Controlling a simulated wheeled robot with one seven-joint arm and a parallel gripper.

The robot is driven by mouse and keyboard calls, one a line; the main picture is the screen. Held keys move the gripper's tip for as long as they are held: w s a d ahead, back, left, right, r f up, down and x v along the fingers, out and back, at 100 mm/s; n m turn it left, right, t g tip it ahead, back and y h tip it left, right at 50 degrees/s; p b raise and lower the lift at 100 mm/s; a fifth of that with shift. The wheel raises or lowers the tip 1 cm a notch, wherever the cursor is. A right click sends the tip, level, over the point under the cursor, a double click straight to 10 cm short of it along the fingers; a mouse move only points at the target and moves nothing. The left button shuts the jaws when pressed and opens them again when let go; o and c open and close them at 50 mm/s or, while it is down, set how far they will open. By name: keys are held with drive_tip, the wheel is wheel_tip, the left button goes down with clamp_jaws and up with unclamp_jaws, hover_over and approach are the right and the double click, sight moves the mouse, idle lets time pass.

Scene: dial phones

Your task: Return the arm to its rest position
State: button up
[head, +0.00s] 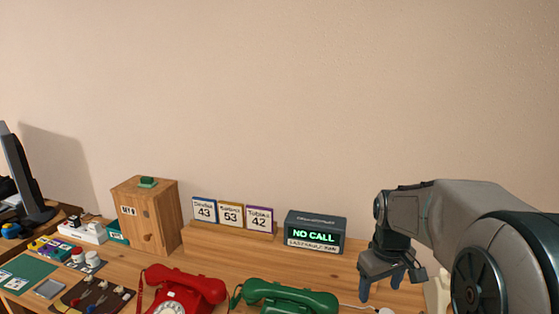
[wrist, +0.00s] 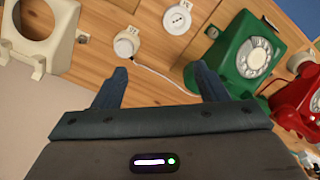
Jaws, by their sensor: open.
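My gripper (head: 382,287) hangs at the right of the head view, over the right part of the desk, with its fingers pointing down. Its two fingers stand apart in the wrist view (wrist: 162,88) and nothing is between them. A green dial phone (head: 288,297) with its handset on top stands left of the gripper; it also shows in the wrist view (wrist: 240,55). A red dial phone (head: 183,290) stands further left and is partly cut off in the wrist view (wrist: 300,102). A cream phone (wrist: 48,35) is in the wrist view, mostly hidden behind my arm in the head view.
A display reading "NO CALL" (head: 315,233) stands at the back, beside three number cards (head: 232,214). A wooden cabinet (head: 146,215) stands left of them. A white round knob (wrist: 126,43) with a cable and a white disc (wrist: 177,20) lie near the gripper. The wall above is bare.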

drive_tip(key=s+a+m+t, duration=0.1)
drive_tip(key=s+a+m, duration=0.2)
drive_tip(key=s+a, duration=0.4)
drive_tip(key=shift+s+a+m+t, duration=0.15)
drive_tip(key=shift+s+m+t, duration=0.25)
drive_tip(key=shift+s, duration=4.3)
drive_tip(key=shift+r, duration=0.1)
